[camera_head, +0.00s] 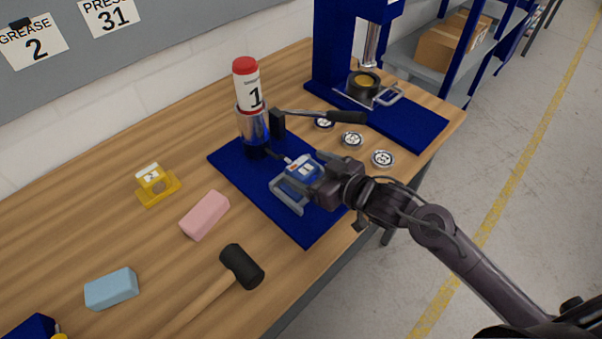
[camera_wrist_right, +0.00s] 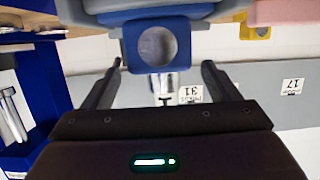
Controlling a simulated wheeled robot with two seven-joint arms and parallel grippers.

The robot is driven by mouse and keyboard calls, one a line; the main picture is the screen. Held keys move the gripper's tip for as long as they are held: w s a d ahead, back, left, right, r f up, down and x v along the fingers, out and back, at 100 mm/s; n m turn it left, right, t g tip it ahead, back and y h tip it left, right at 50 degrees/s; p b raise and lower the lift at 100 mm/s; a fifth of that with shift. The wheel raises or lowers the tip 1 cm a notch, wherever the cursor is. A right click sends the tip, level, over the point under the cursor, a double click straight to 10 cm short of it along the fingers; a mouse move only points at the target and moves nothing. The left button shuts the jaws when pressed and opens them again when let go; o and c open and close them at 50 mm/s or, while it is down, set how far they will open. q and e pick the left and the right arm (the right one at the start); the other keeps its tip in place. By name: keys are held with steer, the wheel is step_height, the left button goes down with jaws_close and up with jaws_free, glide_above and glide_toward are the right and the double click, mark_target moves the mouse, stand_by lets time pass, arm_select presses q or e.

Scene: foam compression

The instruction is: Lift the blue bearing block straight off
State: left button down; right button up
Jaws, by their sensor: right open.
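The blue bearing block (camera_head: 303,168) sits in a grey frame (camera_head: 287,196) on the blue base plate (camera_head: 310,228). In the right wrist view the block (camera_wrist_right: 131,46) shows its round bore, with grey material above it. My right gripper (camera_head: 320,178) is at the block's right side and hides part of it. In the wrist view its two fingers (camera_wrist_right: 161,66) are apart, with the block at the level of their tips. I cannot tell whether they touch it. My left gripper is not in view.
A red-capped grease cartridge (camera_head: 247,85) marked 1 stands behind the block, with a black-handled lever (camera_head: 345,117). A blue press (camera_head: 335,45), several round parts (camera_head: 352,139), a pink block (camera_head: 205,215), a yellow holder (camera_head: 157,187) and a mallet (camera_head: 240,267) are around.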

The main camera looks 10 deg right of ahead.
mark_target(297, 162)
steer(key=p+x, duration=0.1)
steer(key=x, duration=0.3)
steer(key=shift+s+f, duration=0.1)
steer(key=shift+f, duration=0.05)
steer(key=shift+w+a+f, duration=0.1)
steer(key=shift+w, duration=0.1)
steer(key=shift+f, duration=0.1)
steer(key=c, duration=1.5)
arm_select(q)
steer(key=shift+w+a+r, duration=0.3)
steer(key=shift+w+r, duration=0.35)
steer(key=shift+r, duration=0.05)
arm_select(e)
steer(key=shift+w, duration=0.1)
